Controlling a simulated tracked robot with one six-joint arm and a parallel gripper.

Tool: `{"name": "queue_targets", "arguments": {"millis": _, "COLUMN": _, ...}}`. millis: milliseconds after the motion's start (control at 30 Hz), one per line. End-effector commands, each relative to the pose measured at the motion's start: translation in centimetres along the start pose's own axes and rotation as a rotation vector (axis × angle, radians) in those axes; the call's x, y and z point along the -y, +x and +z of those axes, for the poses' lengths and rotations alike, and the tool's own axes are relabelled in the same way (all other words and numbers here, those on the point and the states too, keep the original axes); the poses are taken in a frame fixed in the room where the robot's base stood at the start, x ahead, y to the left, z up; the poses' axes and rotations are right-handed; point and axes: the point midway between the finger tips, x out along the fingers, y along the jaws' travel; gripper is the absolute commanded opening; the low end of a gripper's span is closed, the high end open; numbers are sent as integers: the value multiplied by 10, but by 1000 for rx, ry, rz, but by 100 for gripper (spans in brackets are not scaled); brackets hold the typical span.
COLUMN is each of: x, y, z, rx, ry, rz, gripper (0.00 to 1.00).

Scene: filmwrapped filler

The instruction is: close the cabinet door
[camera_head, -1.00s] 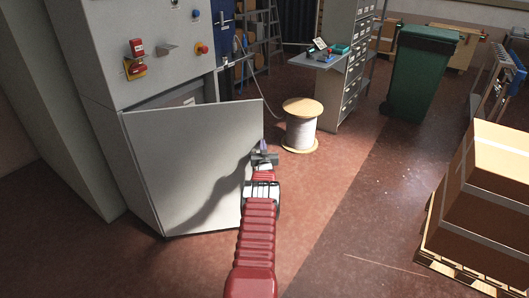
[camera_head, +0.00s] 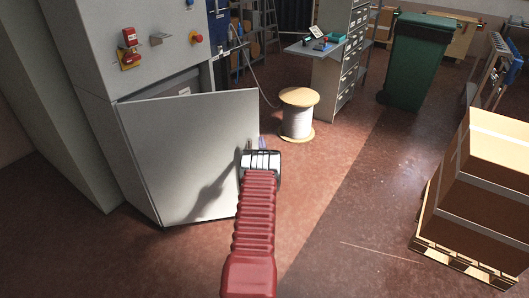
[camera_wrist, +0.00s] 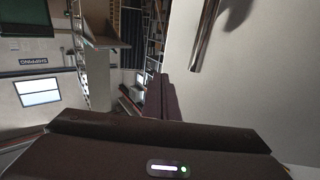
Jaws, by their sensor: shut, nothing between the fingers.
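The grey cabinet (camera_head: 95,55) stands at the left in the head view. Its pale door (camera_head: 185,150) hangs open, swung out from the cabinet front. My gripper (camera_head: 262,143) is at the door's right edge, about halfway up, shut and empty. Its fingertips are mostly hidden behind the wrist, and I cannot tell whether it touches the door. In the wrist view a pale flat panel (camera_wrist: 265,85), probably the door, fills the right side. A shiny metal bar (camera_wrist: 205,35) shows before it with a shadow beside it.
A cable spool (camera_head: 298,115) stands on the floor beyond the door. A filing cabinet (camera_head: 345,70) and a green bin (camera_head: 415,65) are at the back. Boxes on a pallet (camera_head: 475,200) stand at the right. The red floor between them is clear.

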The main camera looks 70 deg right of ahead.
Motion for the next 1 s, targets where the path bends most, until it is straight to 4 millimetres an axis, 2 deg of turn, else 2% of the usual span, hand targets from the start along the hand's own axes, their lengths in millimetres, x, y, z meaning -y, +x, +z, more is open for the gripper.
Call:
{"name": "queue_targets", "arguments": {"millis": 600, "x": -6, "y": -62, "z": 0, "rx": 1, "ry": -1, "rz": -3, "gripper": 0}}
{"name": "queue_targets", "arguments": {"millis": 1000, "x": -7, "y": -70, "z": 0, "rx": 0, "ry": -1, "rz": -3, "gripper": 0}}
